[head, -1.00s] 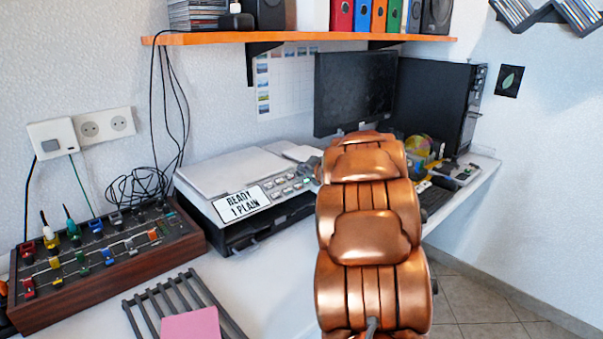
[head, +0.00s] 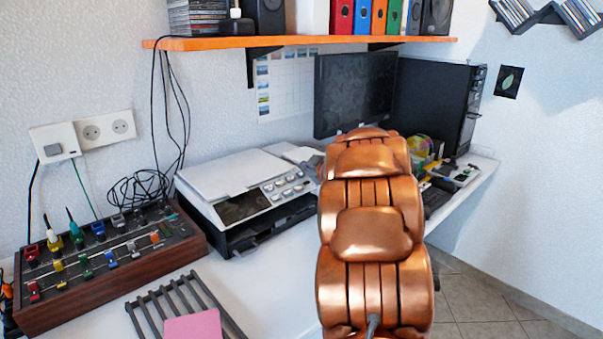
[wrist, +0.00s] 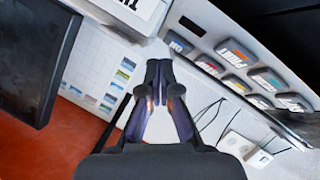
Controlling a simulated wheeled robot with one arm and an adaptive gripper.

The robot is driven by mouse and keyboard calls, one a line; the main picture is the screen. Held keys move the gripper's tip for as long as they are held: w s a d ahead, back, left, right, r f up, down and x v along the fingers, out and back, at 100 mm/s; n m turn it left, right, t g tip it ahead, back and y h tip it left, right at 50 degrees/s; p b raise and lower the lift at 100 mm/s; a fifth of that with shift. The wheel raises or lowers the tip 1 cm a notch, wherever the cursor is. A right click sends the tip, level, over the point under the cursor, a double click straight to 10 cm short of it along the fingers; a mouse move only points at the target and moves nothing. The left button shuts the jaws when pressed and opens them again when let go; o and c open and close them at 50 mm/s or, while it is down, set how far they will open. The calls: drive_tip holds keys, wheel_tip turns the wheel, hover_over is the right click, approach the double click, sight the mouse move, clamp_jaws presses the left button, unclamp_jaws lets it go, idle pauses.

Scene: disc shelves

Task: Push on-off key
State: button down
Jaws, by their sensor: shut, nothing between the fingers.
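The printer (head: 228,180) stands on the desk, with a panel of small grey keys (head: 286,186) on its right front. Its display (head: 238,207) is dark in the head view. In the wrist view, a key with blue lettering (wrist: 180,43) lies at the left end of the keys; its label is hard to read.
A monitor (head: 355,92) and black computer tower (head: 432,105) stand behind my arm. A wooden box of sliders (head: 105,265) and a grey rack (head: 172,302) with a pink sheet (head: 193,326) lie left. An orange shelf (head: 300,40) hangs above.

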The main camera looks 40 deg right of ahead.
wheel_tip(320, 180, up, 5)
drive_tip(key=s+p, duration=0.3)
drive_tip(key=p, duration=0.3)
drive_tip(key=shift+r, duration=0.2)
idle(0.4)
drive_tip(key=shift+w+a, duration=0.1)
